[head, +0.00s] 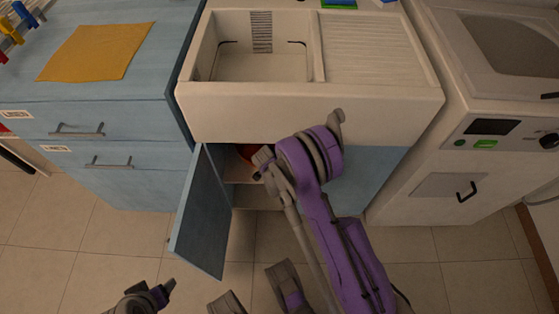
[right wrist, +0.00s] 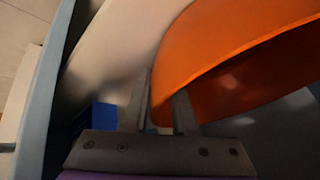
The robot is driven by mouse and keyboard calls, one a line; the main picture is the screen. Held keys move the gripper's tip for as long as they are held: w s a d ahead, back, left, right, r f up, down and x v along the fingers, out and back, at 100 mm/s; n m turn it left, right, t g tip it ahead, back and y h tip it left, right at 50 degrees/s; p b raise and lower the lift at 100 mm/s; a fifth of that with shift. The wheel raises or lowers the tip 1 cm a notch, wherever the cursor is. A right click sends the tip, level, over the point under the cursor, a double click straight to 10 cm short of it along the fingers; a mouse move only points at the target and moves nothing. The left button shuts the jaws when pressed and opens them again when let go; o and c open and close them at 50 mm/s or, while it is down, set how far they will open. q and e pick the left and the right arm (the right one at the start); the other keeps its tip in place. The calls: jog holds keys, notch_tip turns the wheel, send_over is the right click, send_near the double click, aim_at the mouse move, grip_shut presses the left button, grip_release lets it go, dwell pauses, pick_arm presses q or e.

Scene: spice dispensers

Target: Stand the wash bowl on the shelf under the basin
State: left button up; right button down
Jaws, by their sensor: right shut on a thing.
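The orange wash bowl (right wrist: 235,55) fills the upper right of the right wrist view. My right gripper (right wrist: 160,112) is shut on its rim, one finger on each side of the wall. In the head view only a small red-orange bit of the bowl (head: 246,152) shows inside the cabinet, beside my right gripper (head: 262,160). The basin (head: 310,112) is above the cabinet. The shelf (head: 238,170) shows partly through the opening; my right arm hides much of it. Whether the bowl touches the shelf cannot be told. My left gripper (head: 155,295) is low at the front left, its jaw state unclear.
The blue cabinet door (head: 205,220) stands open on the left of the opening. A blue object (right wrist: 103,116) shows beside the gripper in the right wrist view. Blue drawers (head: 100,145) stand left, a white appliance (head: 440,185) right. The tiled floor in front is partly clear.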

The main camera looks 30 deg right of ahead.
jog(key=shift+f, duration=0.2)
jog(key=c, duration=0.7)
grip_release()
jog(key=shift+r, duration=0.15)
jog(key=shift+r, duration=0.25)
jog(key=p+v, duration=0.2)
jog(key=v, duration=0.9)
jog(key=shift+s+a+r+p, duration=0.2)
jog(key=shift+r+p, duration=0.05)
jog(key=shift+p, duration=0.1)
